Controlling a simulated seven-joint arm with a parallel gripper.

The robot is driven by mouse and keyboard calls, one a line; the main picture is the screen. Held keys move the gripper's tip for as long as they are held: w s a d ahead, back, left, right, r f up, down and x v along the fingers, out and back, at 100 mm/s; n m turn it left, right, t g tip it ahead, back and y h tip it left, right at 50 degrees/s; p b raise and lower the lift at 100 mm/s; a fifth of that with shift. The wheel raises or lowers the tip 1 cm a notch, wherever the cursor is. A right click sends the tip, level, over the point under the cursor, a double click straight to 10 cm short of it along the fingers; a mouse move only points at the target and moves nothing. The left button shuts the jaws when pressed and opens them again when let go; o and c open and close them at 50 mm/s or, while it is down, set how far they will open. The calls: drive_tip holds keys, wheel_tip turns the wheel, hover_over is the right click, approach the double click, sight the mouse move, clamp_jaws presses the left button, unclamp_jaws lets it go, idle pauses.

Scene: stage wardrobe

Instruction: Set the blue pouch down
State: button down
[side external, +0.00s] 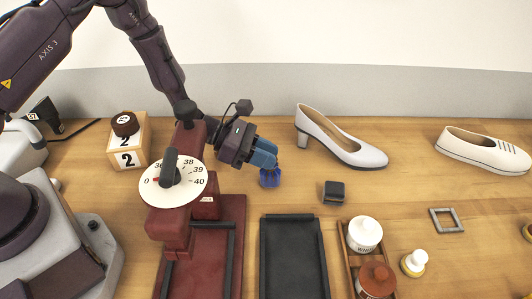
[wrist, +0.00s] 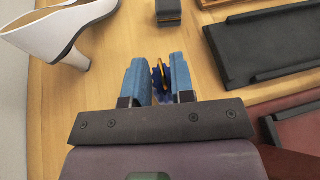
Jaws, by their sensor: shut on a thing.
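The small blue pouch (side external: 270,178) is between the blue fingertips of my gripper (side external: 264,160). In the wrist view the pouch (wrist: 161,80) shows dark blue with an orange-brown strip, gripped between the two fingers (wrist: 159,78). My gripper is shut on it. The pouch hangs at or just above the wooden table; whether it touches the wood I cannot tell. Part of it is hidden by the fingers.
A white heeled shoe (side external: 340,140) stands behind right, with a small dark block (side external: 334,191) in front of it. A black tray (side external: 292,268) lies in front. A red dial machine (side external: 205,208) stands close left. Bare wood lies between pouch and block.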

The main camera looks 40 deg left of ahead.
drive_tip(key=c, duration=1)
unclamp_jaws()
drive_tip(key=shift+f, duration=0.1)
drive_tip(key=shift+o, duration=0.2)
drive_tip(key=v, duration=1.2)
drive_tip(key=shift+s, duration=0.1)
